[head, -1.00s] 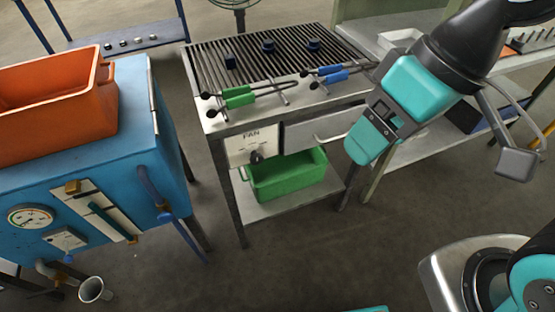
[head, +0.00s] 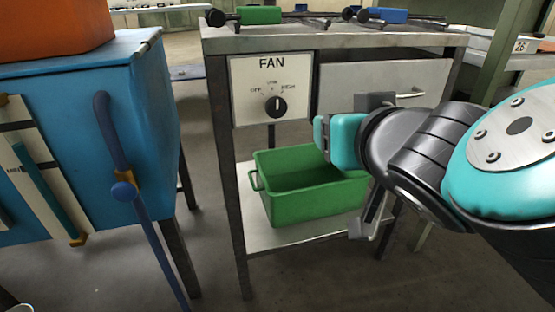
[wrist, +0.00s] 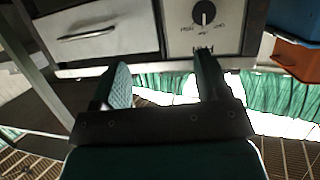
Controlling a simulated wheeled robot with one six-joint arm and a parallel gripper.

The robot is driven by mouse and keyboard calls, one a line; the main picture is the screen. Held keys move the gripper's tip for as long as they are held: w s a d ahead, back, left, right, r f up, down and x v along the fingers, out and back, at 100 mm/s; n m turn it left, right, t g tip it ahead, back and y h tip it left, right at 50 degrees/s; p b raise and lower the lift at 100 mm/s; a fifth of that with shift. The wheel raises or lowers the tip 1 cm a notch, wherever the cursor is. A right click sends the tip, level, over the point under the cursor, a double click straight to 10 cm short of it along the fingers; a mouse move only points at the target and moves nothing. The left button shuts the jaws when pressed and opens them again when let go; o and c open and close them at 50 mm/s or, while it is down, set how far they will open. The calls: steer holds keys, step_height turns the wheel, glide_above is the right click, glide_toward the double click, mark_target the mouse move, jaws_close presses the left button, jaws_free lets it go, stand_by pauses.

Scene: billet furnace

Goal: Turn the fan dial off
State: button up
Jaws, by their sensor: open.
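The fan dial (head: 276,106) is a round black knob on a white panel (head: 243,90) marked FAN, with OFF, LOW and HIGH around it. Its white mark points roughly straight up, towards LOW. In the wrist view, which is upside down, the dial (wrist: 204,12) is at the top right. My gripper (head: 322,135) is to the right of the dial and a little lower, apart from it. In the wrist view my gripper (wrist: 163,70) has its two fingers spread with nothing between them. The far finger is partly hidden in the head view.
A drawer (head: 362,80) with a bar handle is right of the panel. A green bin (head: 310,205) stands on the shelf below. A blue cabinet (head: 150,120) with a pipe is at left. Tongs with green (head: 259,15) and blue (head: 388,15) grips lie on the table top.

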steer(key=s+a+f+n+t+y+b, duration=0.1)
steer(key=s+a+f+t+y+b, duration=0.1)
steer(key=a+f+t+b, duration=0.3)
steer(key=g+y+p, duration=0.1)
steer(key=g+p, duration=0.1)
steer(key=p, duration=0.5)
glide_toward(277, 107)
steer(key=x, duration=0.9)
steer(key=shift+w+a, duration=0.1)
steer(key=shift+w, duration=0.3)
steer(key=shift+c, duration=0.3)
steer(key=shift+n, duration=0.3)
steer(key=c, duration=0.9)
